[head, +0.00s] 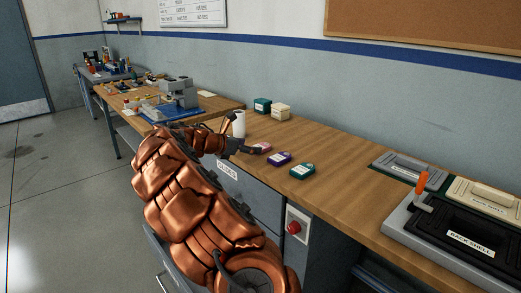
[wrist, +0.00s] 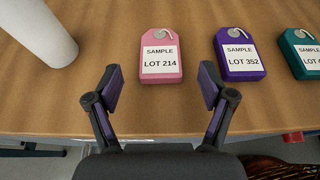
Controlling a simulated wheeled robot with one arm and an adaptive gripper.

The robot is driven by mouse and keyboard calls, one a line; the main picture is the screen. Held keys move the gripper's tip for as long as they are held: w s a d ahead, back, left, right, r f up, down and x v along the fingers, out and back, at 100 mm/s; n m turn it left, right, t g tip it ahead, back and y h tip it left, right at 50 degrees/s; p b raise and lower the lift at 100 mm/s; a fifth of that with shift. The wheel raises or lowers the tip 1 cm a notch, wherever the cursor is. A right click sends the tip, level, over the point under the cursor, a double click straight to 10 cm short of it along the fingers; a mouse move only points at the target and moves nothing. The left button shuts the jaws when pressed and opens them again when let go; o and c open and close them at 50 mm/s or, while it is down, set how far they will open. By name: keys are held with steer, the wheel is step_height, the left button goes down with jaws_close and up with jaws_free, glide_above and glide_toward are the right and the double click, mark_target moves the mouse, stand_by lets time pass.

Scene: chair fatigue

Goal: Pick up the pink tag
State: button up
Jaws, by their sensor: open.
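The pink tag (wrist: 161,54) lies flat on the wooden table, with a white label reading "SAMPLE LOT 214". In the head view the pink tag (head: 263,147) is at the table's front edge, just beyond my gripper's tip. My gripper (wrist: 165,88) is open and empty in the wrist view, its two fingers spread at the table's front edge. The pink tag is ahead of the fingers, roughly between their lines and not touched. My gripper (head: 250,150) also shows in the head view at the end of my copper arm.
A purple tag (wrist: 240,54) and a green tag (wrist: 304,52) lie to the right. A white cylinder (wrist: 38,30) stands to the left. Green (head: 262,105) and cream (head: 280,112) blocks sit behind. Trays with an orange handle (head: 423,187) are at the right. Wood (head: 345,165) between is clear.

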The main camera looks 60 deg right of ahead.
steer(key=shift+x, duration=1.85)
steer(key=c, duration=1.2)
steer(key=shift+r, duration=0.15)
